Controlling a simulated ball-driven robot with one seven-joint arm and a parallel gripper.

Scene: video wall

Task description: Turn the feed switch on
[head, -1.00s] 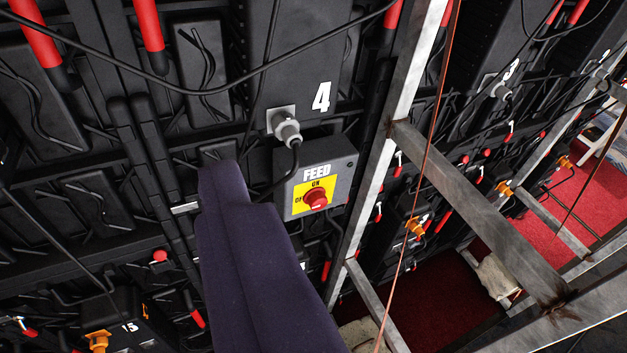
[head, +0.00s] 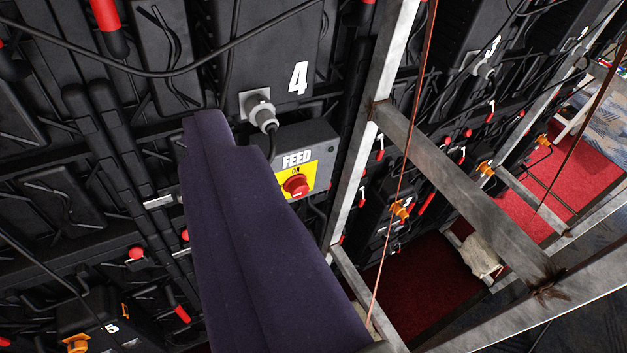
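The feed switch is a red rotary knob (head: 296,186) on a yellow plate (head: 310,177) on the front of a grey box marked FEED (head: 325,143). ON is printed above the knob. The plate's left side is hidden, and the knob's exact pointing is too small to tell. A dark purple form, which looks like my gripper (head: 208,122), rises from the bottom edge. Its tip lies left of and above the knob in the picture and overlaps the box's left side. I see no fingers apart and no contact with the knob.
A cable plug (head: 262,112) sits above the box, under a panel numbered 4 (head: 298,78). A metal upright (head: 352,185) stands just right of the box, with a crossbeam (head: 455,185) and an orange-brown cable (head: 401,180) nearby. Black cables cross the wall at upper left.

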